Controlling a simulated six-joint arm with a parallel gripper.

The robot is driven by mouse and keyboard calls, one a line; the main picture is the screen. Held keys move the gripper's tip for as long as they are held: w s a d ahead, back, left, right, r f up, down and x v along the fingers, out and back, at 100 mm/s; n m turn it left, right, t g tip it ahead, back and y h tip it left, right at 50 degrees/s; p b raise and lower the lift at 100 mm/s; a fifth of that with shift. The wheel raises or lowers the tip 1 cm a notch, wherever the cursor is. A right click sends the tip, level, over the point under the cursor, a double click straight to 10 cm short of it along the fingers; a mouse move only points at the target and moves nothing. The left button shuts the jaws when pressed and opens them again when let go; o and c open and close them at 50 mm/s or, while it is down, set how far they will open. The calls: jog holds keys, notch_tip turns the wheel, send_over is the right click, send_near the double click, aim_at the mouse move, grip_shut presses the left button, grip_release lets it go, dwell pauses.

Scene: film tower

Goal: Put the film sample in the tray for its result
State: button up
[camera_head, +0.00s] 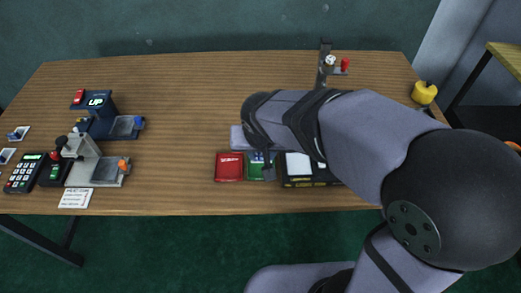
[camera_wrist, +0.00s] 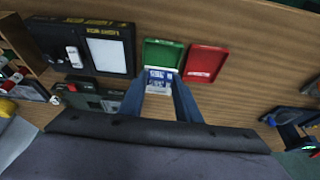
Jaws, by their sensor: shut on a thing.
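My gripper (camera_wrist: 162,95) is shut on the film sample (camera_wrist: 159,78), a small white and blue card between the fingertips in the wrist view. The green tray (camera_wrist: 163,52) lies just beyond the sample, which overlaps its near edge in the picture; I cannot tell the height between them. The red tray (camera_wrist: 206,63) lies beside it, on the right in the wrist view. In the head view the red tray (camera_head: 229,167) is clear to see, and the green tray (camera_head: 255,172) is partly hidden by my gripper (camera_head: 268,172).
A black case with a white panel (camera_wrist: 107,53) stands beside the green tray. In the head view, a blue device showing UP (camera_head: 97,101), a grey device (camera_head: 85,160) and a keypad (camera_head: 25,172) stand at left. The table's middle is clear left of the red tray.

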jog(key=shift+f, duration=0.15)
jog(key=shift+f+b, duration=2.4)
jog(key=shift+f, duration=0.2)
jog(key=shift+f, duration=0.2)
jog(key=o, duration=1.7)
jog(key=shift+c, duration=0.2)
jog(key=shift+r, duration=0.15)
jog(key=shift+r+p, duration=2.8)
jog(key=shift+r, duration=0.6)
